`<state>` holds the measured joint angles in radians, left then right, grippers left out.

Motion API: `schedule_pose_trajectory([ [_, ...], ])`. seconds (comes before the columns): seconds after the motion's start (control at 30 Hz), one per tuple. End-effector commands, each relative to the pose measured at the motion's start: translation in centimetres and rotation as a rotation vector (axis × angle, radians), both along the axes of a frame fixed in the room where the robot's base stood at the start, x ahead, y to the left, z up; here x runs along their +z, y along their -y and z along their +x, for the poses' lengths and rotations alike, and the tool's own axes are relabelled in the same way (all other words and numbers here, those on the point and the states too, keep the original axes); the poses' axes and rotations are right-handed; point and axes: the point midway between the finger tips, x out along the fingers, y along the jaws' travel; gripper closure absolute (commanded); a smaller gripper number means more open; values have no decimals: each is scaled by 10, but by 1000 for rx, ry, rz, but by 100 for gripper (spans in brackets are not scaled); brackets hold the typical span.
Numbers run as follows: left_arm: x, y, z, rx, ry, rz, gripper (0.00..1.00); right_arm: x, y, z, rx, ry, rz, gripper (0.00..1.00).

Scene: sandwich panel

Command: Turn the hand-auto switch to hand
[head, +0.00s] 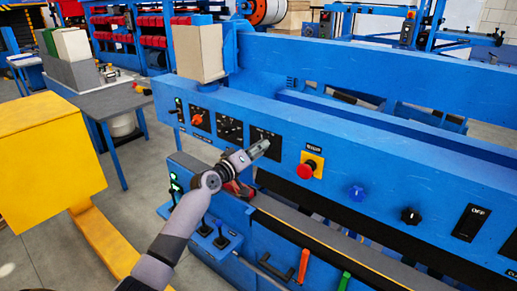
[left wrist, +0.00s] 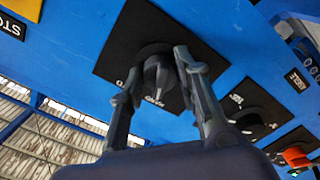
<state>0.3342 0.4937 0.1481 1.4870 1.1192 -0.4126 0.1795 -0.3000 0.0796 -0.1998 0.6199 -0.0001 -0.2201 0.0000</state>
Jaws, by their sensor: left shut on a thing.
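The hand-auto switch is a black rotary knob (left wrist: 157,74) on a square black plate (left wrist: 118,62) on the blue panel; its small white lettering is too blurred to read surely. In the head view the plate (head: 270,136) shows behind my gripper, with the knob mostly hidden. My left gripper (head: 261,148) reaches the panel from the lower left. In the left wrist view its two fingers (left wrist: 154,72) stand on either side of the knob, shut on it. Which way the knob points is not clear. My right gripper is in neither view.
Left of the switch are another black-plated knob (head: 229,128) and a red-orange rotary switch (head: 198,119). Right of it are a red stop button (head: 308,169) on yellow, a blue button (head: 357,193) and a black knob (head: 410,216).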

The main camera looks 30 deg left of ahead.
Motion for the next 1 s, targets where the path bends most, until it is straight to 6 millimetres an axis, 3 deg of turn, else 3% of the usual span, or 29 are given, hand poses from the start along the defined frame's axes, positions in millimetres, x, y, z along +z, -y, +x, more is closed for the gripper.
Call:
schedule_pose_trajectory([
  [0.67, 0, 0, 0, 2, -4, -63, 98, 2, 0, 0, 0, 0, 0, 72],
  [0.7, 0, 0, 0, 2, -4, -63, 68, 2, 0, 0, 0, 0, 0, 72],
  [1.0, 0, 0, 0, 1, -4, -61, 50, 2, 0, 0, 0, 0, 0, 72],
])
